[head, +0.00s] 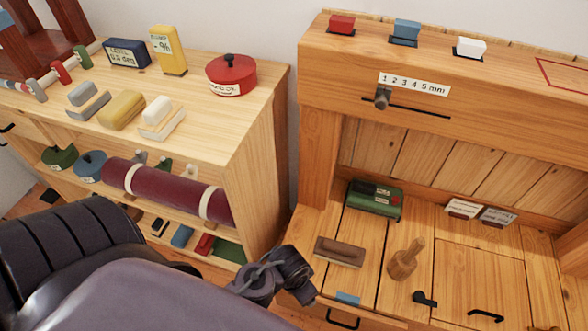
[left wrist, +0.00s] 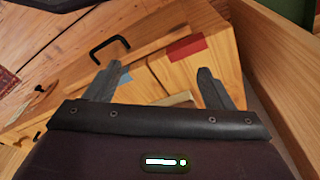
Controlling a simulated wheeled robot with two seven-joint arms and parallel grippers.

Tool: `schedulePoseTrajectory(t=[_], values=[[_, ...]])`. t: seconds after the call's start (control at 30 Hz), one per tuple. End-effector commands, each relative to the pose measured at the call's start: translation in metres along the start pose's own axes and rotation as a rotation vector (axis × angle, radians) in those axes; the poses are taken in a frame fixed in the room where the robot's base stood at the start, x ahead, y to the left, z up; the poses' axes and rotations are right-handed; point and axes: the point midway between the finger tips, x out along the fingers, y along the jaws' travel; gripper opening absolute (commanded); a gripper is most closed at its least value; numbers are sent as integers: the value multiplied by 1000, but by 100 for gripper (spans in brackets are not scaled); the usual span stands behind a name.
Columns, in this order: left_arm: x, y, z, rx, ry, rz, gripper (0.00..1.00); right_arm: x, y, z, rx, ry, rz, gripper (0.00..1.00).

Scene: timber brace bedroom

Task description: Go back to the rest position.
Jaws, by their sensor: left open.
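My left arm comes in from the lower left in the head view. Its dark end with my left gripper (head: 276,276) is in front of the gap between the shelf and the wooden bench. In the left wrist view the two grey fingers of my left gripper (left wrist: 159,86) are spread apart with nothing held between them. Wooden surfaces, a black handle (left wrist: 109,45) and a red patch (left wrist: 187,48) lie beyond the fingers. My right gripper shows in neither view.
A wooden shelf (head: 262,135) at left holds a red round tin (head: 231,78), yellow and grey blocks and a dark red roll (head: 165,190). The bench (head: 470,290) at right carries a green box (head: 374,201), a brown block (head: 339,252) and a wooden mallet (head: 404,263).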

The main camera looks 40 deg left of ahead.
Motion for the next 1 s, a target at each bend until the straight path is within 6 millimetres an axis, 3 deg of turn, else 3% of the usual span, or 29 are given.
schedulePoseTrajectory(t=[0.13,0.67,0.83,1.0], values=[[2,-2,16,-40,-41,0,76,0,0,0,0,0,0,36],[5,-2,16,-37,-40,0,76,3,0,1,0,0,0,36],[32,-3,30,-47,-50,0,76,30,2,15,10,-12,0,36],[70,-5,70,-61,-55,-5,76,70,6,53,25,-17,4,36]])
